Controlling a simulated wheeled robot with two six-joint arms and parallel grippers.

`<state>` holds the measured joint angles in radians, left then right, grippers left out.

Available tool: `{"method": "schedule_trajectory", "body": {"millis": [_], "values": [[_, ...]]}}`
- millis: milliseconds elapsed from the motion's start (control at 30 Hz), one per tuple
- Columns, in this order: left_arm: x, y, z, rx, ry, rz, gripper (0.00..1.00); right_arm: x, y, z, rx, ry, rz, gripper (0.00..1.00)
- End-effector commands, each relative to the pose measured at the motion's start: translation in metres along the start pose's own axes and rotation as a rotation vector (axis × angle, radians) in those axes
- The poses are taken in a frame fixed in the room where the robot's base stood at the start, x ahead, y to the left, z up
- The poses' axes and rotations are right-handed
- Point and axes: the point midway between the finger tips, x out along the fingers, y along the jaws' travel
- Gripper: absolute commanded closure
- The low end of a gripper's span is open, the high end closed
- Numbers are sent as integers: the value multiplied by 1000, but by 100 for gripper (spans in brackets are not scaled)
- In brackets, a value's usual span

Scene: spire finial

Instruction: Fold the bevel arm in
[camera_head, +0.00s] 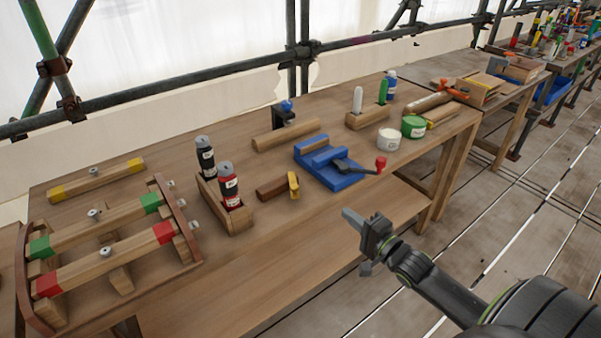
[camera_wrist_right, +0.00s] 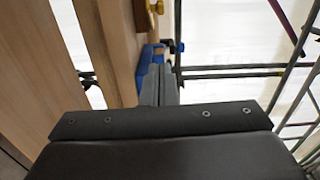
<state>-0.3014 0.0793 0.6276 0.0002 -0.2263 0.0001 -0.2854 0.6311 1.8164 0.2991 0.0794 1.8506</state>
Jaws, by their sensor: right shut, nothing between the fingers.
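A blue fixture (camera_head: 326,165) with a raised back block sits on the workbench near its front edge. A dark arm (camera_head: 352,166) with a red knob (camera_head: 381,163) sticks out from it to the right, seemingly the bevel arm. My right gripper (camera_head: 347,215) is shut and empty, in front of the bench edge, below and apart from the red knob. In the right wrist view its closed fingers (camera_wrist_right: 160,84) point toward a blue part (camera_wrist_right: 151,53), partly hidden behind them. My left gripper is not in view.
Left of the fixture lie a brown block with a yellow piece (camera_head: 293,185) and a wooden holder (camera_head: 236,218) with bottles. A white tub (camera_head: 389,138) and a green tub (camera_head: 414,127) stand close to the right. Bare benchtop (camera_head: 250,265) lies at the front.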

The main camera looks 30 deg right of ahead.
Motion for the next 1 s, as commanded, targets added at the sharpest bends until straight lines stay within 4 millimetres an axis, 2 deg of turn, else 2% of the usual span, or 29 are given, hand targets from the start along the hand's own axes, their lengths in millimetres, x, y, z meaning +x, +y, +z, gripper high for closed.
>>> {"method": "schedule_trajectory", "body": {"millis": [67,167,500,800,1000], "values": [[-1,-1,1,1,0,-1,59,-4,-2,-2,31,-4,-1,100],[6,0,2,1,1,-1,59,2,0,-2,41,-6,-5,100],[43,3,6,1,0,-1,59,44,3,-1,34,-6,-6,100],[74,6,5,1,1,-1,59,72,3,-1,34,-5,-6,100],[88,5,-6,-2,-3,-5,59,89,3,-1,34,-5,-6,100]]}}
